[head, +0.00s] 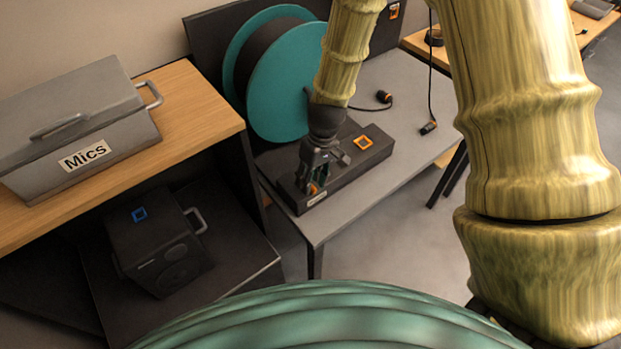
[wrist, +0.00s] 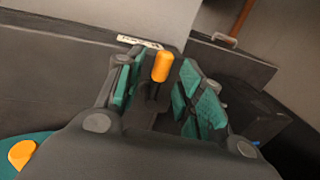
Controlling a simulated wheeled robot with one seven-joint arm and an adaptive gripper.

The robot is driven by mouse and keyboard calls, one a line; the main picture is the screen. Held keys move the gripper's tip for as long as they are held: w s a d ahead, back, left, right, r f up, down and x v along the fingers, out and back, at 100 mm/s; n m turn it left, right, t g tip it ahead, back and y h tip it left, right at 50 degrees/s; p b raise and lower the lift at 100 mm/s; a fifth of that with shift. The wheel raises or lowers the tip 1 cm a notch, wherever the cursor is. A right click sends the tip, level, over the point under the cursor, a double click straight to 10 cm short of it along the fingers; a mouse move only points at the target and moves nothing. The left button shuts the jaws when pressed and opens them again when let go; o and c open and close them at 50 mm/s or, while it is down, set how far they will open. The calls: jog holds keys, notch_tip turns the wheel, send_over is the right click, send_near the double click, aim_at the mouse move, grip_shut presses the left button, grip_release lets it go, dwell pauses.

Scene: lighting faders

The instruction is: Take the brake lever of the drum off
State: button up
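The teal cable drum (head: 275,75) stands upright at the back of a grey-topped table. In front of it is its dark box-shaped base (head: 350,165). The brake lever (wrist: 162,66), a dark stem with an orange grip, stands up between my fingers in the wrist view. In the head view only a bit of orange at the lever (head: 313,188) shows beside my fingers. My gripper (head: 320,173) is low over the left end of the base. In the wrist view its teal-padded fingers are apart on either side of the lever, with gaps visible.
An orange-framed square (head: 362,142) is on the base, right of my gripper. A cable with a dark plug (head: 383,97) lies behind. A grey case labelled Mics (head: 80,130) sits on the wooden shelf at left, a black speaker (head: 160,245) below. Part of the drum with an orange knob (wrist: 22,154) shows in the wrist view.

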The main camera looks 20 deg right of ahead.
jog(key=shift+f, duration=0.3)
grip_shut()
